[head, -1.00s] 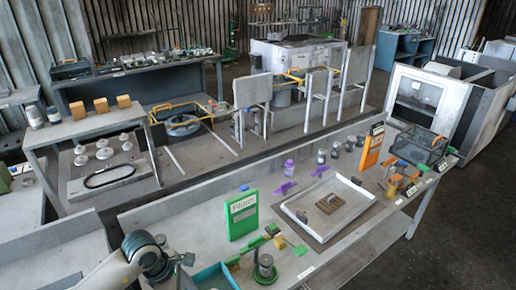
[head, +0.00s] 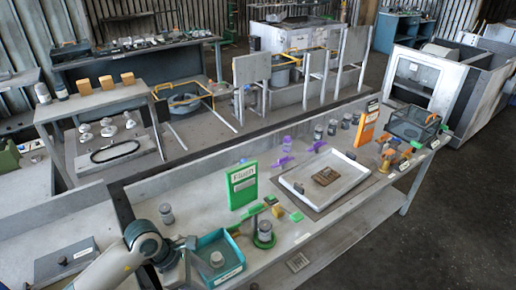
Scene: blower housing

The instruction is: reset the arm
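My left arm comes in at the bottom left of the head view. Its gripper (head: 187,243) is over the near-left part of the long grey workbench (head: 145,190), just left of a teal bin (head: 238,244). The fingers are too small and partly hidden to show whether they are open or shut. The bin holds a round grey part (head: 216,259). My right gripper is not in view.
Right of the bin are a jar on a green base (head: 264,236) and a green sign (head: 243,186). A white tray (head: 300,189) holds a brown part (head: 326,176). An orange sign (head: 366,124) and dark mesh basket (head: 433,127) stand further right. Open floor lies at lower right.

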